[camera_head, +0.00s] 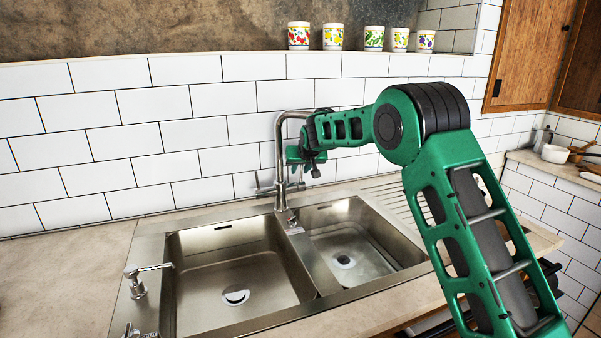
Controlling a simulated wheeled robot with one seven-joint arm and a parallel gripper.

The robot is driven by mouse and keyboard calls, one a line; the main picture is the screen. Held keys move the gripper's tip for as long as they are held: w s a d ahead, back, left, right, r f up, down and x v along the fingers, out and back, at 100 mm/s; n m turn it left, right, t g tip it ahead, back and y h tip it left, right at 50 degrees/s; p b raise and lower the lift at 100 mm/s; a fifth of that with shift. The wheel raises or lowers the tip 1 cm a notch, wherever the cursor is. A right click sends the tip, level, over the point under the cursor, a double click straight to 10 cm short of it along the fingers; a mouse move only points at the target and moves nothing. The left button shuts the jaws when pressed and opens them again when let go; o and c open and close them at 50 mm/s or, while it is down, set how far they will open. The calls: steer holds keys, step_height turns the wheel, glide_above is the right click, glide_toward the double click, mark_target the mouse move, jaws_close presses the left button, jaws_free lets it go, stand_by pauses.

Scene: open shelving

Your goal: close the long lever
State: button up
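A metal faucet (279,150) stands at the back of the sink, between the two basins. Its tall pipe bends over to the right at the top. A thin lever (258,181) sticks up from the left end of a short crosspiece low on the faucet. My gripper (305,170) hangs just right of the faucet pipe, above the sink divider, with its fingers pointing down. The fingers are small and partly overlapped by the wrist, so their opening is unclear. I cannot tell whether they touch the faucet. My green arm reaches in from the lower right.
The double sink has a left basin (183,300) and a right basin (385,240), both without dishes. A small metal dispenser (135,280) stands at the left rim. Several patterned cups (333,37) line the ledge above the tiled wall. The left counter (65,275) is clear.

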steer(key=v, duration=1)
steer(key=shift+d+r, duration=0.1)
steer(key=s+d+g, duration=0.2)
steer(key=s+d, duration=1.1)
steer(key=s, duration=0.5)
steer(key=s+d+f+m+g, duration=0.2)
steer(key=s+d, duration=0.4)
steer(key=s, duration=0.8)
steer(key=s+d+f+m+g, duration=0.2)
steer(key=s+d, duration=0.5)
steer(key=s, duration=0.8)
steer(key=s+d+f+m+g+h, duration=0.1)
steer(key=s+d+f+m+g, duration=0.2)
steer(key=s, duration=1.2)
steer(key=d+f, duration=0.2)
steer(key=d, duration=0.1)
steer(key=shift+s+d, duration=0.15)
steer(key=shift+d, duration=0.25)
